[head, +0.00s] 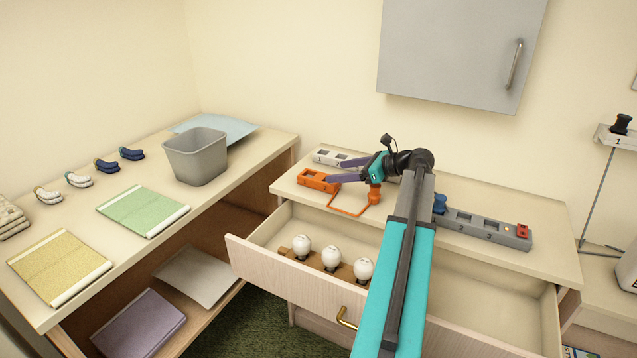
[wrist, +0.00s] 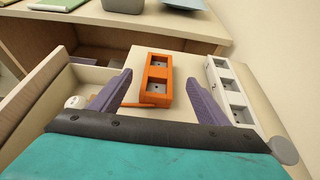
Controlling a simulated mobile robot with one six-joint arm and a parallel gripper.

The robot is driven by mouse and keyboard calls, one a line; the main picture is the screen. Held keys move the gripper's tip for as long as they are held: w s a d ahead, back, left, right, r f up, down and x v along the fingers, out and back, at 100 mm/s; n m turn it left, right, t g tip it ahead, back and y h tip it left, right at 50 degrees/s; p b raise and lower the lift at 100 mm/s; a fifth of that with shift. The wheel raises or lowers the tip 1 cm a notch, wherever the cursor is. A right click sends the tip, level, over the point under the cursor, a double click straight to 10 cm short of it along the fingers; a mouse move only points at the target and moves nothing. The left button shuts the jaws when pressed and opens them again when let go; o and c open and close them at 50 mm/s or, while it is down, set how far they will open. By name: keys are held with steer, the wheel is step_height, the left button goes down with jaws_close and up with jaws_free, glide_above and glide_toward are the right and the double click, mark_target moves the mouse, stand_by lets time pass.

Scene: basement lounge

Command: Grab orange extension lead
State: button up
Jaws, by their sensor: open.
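The orange extension lead (head: 317,181) lies at the left end of the dresser top, with its orange cord and plug to its right. In the wrist view the orange block (wrist: 157,86) shows between my two purple fingers, with visible gaps on both sides. My gripper (head: 335,169) is open and empty, reaching left over the dresser top. One finger passes over part of the orange block in the head view. I cannot tell how high the fingers are above it.
A white extension block (head: 327,157) lies close behind the orange one, near one finger. A grey extension block (head: 483,229) with a red switch lies to the right. The open drawer (head: 268,255) in front holds white bulbs. A grey bin (head: 194,157) stands on the left shelf unit.

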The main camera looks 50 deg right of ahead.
glide_toward(312, 175)
steer(key=shift+w+a+f, duration=0.1)
steer(key=shift+w+a, duration=0.55)
steer(key=shift+w, duration=0.05)
steer(key=shift+w+a+f, duration=0.15)
steer(key=shift+w+a, duration=0.55)
steer(key=shift+x, duration=2.6)
steer(key=shift+a, duration=0.1)
steer(key=shift+s, duration=0.1)
steer(key=c, duration=1.5)
